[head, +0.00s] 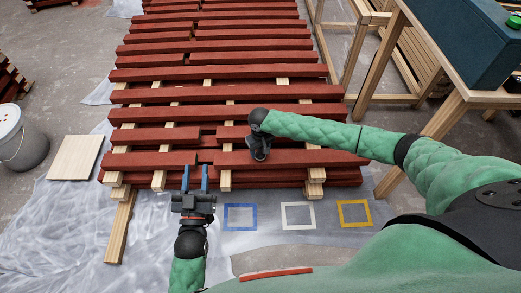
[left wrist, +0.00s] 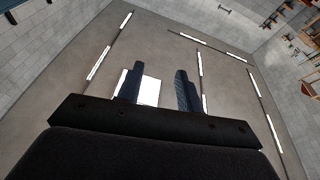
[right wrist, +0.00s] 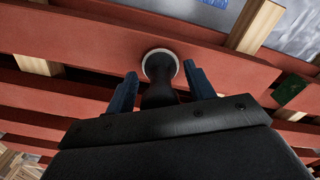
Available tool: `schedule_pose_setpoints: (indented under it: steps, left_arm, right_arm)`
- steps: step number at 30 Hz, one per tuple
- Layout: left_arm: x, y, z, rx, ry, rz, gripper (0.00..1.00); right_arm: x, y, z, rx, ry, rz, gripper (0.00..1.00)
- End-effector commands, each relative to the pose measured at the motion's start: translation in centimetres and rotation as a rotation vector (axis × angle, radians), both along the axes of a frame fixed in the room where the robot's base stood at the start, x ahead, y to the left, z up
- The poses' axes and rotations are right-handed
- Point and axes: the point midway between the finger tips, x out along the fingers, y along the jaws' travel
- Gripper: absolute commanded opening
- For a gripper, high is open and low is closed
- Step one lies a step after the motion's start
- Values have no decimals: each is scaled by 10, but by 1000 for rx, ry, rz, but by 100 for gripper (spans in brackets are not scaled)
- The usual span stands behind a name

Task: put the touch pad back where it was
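The touch pad (right wrist: 159,64) shows in the right wrist view as a dark stem with a round, pale-rimmed head against a red batten. My right gripper (right wrist: 161,80) has its fingers on both sides of the stem, with narrow gaps visible; it looks open around it. The stem's lower end is hidden by my gripper. In the head view my right gripper (head: 259,152) is over the near red battens, and hides most of the pad. My left gripper (head: 195,172) is open and empty at the stack's near edge; its fingers also show in the left wrist view (left wrist: 160,88).
Red battens (head: 225,112) lie across pale wood bearers. Blue (head: 240,229), white (head: 298,228) and yellow (head: 354,226) square outlines lie empty on the near sheet. A bucket (head: 22,140) and pale board (head: 75,158) are at left; a wooden table (head: 462,98) is at right.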

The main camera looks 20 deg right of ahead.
Motion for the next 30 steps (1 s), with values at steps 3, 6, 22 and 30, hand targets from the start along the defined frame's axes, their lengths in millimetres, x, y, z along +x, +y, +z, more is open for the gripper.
schedule_pose_setpoints:
  steps: [3, 6, 22, 30]
  left_arm:
    - [0, 0, 0, 0, 0, 0, 36]
    - [0, 0, 0, 0, 0, 0, 36]
    - [-1, -3, -38, 27, 121, -8, 36]
    - [-8, -4, -93, 65, 286, -20, 36]
  right_arm:
    - [0, 0, 0, 0, 0, 0, 53]
    - [0, 0, 0, 0, 0, 0, 53]
    - [0, 0, 28, 0, -1, 0, 53]
    - [0, 0, 53, 0, 0, 0, 53]
